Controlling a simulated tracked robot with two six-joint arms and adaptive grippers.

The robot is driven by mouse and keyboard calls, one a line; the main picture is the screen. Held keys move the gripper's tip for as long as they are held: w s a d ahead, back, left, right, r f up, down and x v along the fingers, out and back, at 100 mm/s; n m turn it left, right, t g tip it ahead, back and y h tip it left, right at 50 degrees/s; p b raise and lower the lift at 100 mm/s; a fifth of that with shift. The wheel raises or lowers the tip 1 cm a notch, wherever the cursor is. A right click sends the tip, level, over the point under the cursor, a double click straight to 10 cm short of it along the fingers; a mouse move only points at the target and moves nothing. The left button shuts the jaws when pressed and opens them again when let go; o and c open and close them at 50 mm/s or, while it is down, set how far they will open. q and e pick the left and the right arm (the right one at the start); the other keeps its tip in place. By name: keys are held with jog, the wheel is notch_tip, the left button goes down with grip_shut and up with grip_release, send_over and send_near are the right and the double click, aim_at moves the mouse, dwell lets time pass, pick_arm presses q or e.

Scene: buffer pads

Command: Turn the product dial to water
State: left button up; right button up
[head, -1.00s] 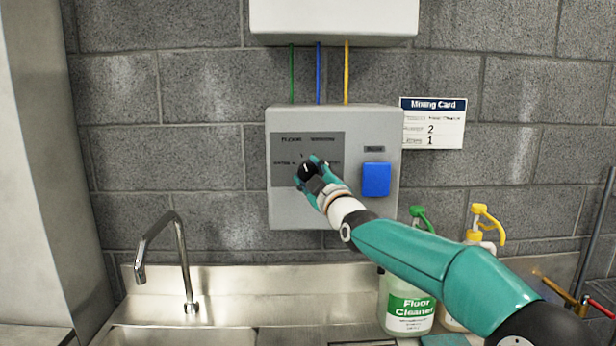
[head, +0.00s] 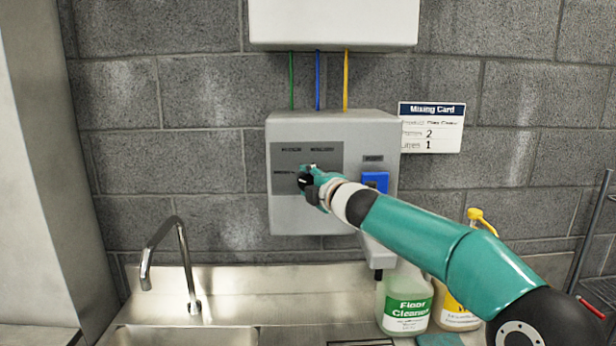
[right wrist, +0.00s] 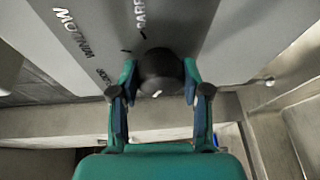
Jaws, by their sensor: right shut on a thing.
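The grey dispenser box (head: 290,217) hangs on the block wall, with a dark label panel (head: 289,160) on its front. The black product dial (right wrist: 160,70) sits between the two fingers of my right gripper (right wrist: 160,88), which is shut on it from both sides. A short white mark shows on the dial's face in the right wrist view. In the head view the gripper (head: 308,182) hides most of the dial and some label words. I cannot tell which label the mark points to. My left gripper is not in view.
A blue button (head: 376,179) is right of the dial, partly behind my right arm. A mixing card (head: 432,127) hangs to the right. A floor cleaner bottle (head: 406,303) and a yellow-topped bottle (head: 457,309) stand below. A tap (head: 183,265) rises at left over the sink.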

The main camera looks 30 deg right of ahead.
jog(key=shift+w+a+f, duration=0.1)
jog(key=shift+a+f, duration=0.1)
jog(key=shift+f, duration=0.05)
jog(key=o, duration=1.1)
jog(key=shift+w, duration=0.1)
jog(key=shift+o, duration=0.2)
jog(key=shift+r, duration=0.1)
jog(key=shift+s+r, duration=0.1)
jog(key=shift+s, duration=0.1)
jog(key=s+a+r, duration=0.1)
jog(key=s, duration=1)
jog(key=shift+s+a, duration=0.25)
jog(key=shift+a, duration=0.15)
